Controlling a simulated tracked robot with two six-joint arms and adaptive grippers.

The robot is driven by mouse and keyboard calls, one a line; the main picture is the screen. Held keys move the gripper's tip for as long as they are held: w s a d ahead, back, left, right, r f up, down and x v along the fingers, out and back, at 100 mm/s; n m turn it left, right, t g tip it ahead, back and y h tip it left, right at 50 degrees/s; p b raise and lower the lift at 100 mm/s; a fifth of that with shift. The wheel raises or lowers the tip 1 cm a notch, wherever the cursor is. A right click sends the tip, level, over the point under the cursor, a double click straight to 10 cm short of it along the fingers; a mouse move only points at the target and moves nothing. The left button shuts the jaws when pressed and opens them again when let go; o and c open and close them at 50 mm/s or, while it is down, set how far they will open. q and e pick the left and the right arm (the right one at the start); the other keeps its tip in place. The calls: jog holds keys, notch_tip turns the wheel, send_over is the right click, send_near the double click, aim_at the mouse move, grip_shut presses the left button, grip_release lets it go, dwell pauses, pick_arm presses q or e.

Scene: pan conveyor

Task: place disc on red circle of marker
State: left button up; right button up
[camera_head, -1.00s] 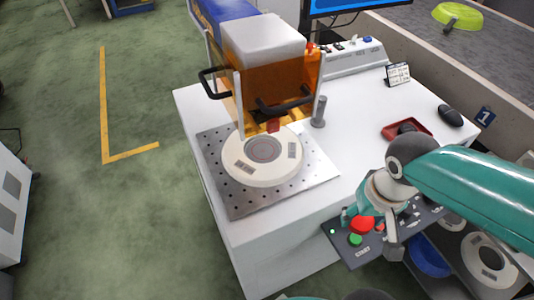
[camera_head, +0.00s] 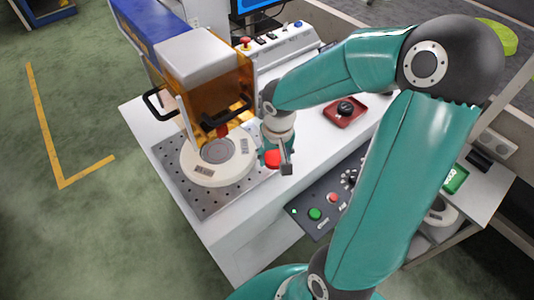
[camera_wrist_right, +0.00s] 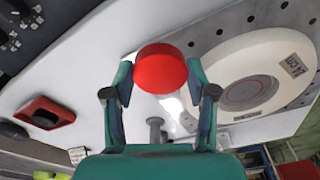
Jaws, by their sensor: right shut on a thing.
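My right gripper (camera_head: 277,158) is shut on a red disc (camera_wrist_right: 160,69), held between its two fingertips in the right wrist view. The disc also shows in the head view (camera_head: 271,159), partly hidden by the gripper. The disc is in the air, to the right of the marker's round white plate (camera_head: 190,172). The plate's grey centre with a thin red circle (camera_head: 217,151) is bare. The red circle also shows in the right wrist view (camera_wrist_right: 249,93), right of the held disc. My left gripper is not in view.
The marker's orange housing (camera_head: 215,97) with black handles stands just behind the plate. The plate lies on a perforated metal base (camera_head: 207,205). A control panel with a green button (camera_head: 315,213) is at the front right. A red tray (camera_head: 346,110) lies farther back.

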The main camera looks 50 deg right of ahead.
aim_at(269, 158)
jog(key=shift+w+d+r, duration=0.1)
jog(key=shift+w+d, duration=0.05)
jog(key=shift+w, duration=0.4)
jog(key=shift+w+d, duration=0.1)
jog(key=shift+w, duration=0.6)
jog(key=shift+f, duration=1.8)
jog(key=shift+f, duration=0.2)
jog(key=o, duration=0.9)
jog(key=shift+r, duration=0.1)
jog(key=shift+o, duration=0.2)
